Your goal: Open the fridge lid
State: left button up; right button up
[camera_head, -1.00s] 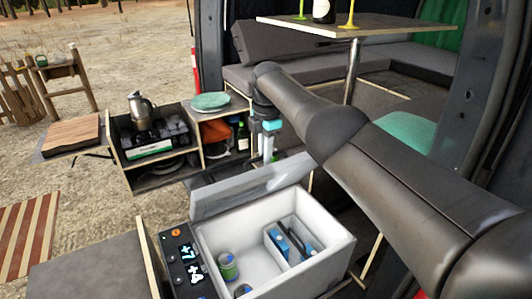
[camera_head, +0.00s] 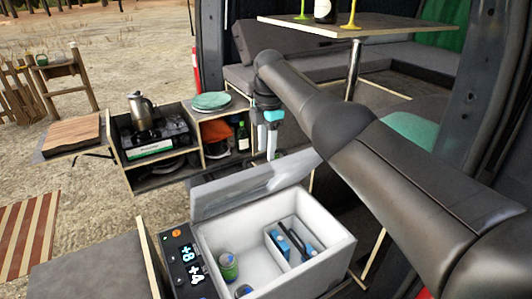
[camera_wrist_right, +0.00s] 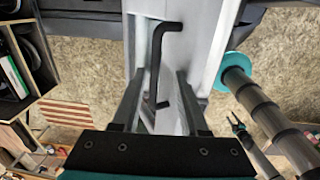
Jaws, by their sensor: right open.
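The grey fridge lid (camera_head: 255,187) stands raised and tilted at the back of the white fridge box (camera_head: 325,262), and the box interior shows. My right gripper (camera_head: 267,152) is just behind the lid's upper edge, fingers pointing down. In the right wrist view my right gripper (camera_wrist_right: 160,78) is open, with a black bent bar (camera_wrist_right: 157,65) showing between its fingers, against the pale lid. I cannot tell whether the fingers touch the lid. A small dark claw, apparently my left gripper (camera_wrist_right: 239,128), shows at the right of the wrist view; its opening is unclear.
Inside the fridge are a green can (camera_head: 228,267) and a divided section with blue items. A control panel (camera_head: 187,262) is on its left. A kitchen unit (camera_head: 128,160) with a stove stands behind left. A table (camera_head: 385,28) is above right.

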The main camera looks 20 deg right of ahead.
notch_tip(320, 180, up, 13)
jog(key=shift+s, duration=0.4)
jog(key=shift+f, duration=0.2)
